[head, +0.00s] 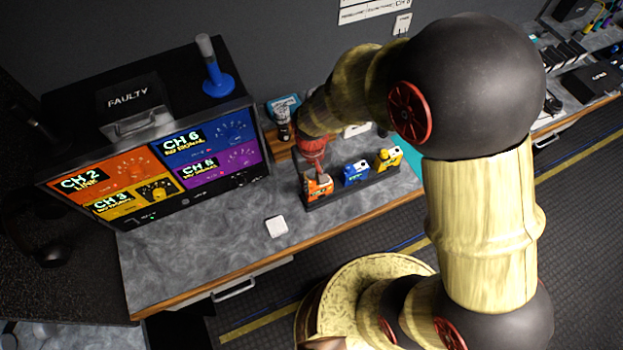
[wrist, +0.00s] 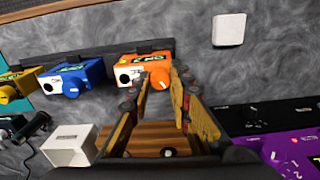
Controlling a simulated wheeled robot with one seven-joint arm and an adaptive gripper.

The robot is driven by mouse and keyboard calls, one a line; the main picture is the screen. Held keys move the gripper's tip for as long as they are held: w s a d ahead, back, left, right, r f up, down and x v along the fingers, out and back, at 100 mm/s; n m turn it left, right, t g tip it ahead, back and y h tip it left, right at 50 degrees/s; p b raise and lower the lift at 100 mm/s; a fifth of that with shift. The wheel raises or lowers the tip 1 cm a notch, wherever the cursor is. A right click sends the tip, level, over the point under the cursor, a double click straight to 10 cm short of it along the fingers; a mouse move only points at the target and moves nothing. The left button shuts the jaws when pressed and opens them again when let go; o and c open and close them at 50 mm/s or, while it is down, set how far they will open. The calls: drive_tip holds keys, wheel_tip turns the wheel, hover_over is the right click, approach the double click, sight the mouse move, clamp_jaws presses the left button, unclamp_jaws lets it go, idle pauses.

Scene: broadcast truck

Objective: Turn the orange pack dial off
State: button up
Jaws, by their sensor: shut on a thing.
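The orange pack (head: 318,188) stands upright at the left end of a dark rack on the grey counter, and also shows in the wrist view (wrist: 138,66). Its round orange dial (wrist: 160,81) sits between my fingertips. My gripper (head: 313,160) comes down onto the pack from behind and above. In the wrist view, my gripper (wrist: 157,82) has one finger on each side of the dial and is shut on it. The dial's setting cannot be read; the fingers partly hide it.
A blue pack (head: 355,172) and a yellow pack (head: 388,158) stand to the right in the rack (head: 340,196). A large monitor (head: 160,205) stands left. A small white box (head: 276,226) lies in front. The counter around that box is clear.

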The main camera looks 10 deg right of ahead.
clamp_jaws()
drive_tip(key=shift+n, duration=0.6)
drive_tip(key=n, duration=0.3)
drive_tip(key=shift+n+p, duration=0.3)
drive_tip(key=shift+p, duration=0.05)
drive_tip(key=n, duration=0.7)
drive_tip(key=shift+p, duration=0.3)
drive_tip(key=o, duration=0.7)
unclamp_jaws()
drive_tip(key=shift+c, duration=0.2)
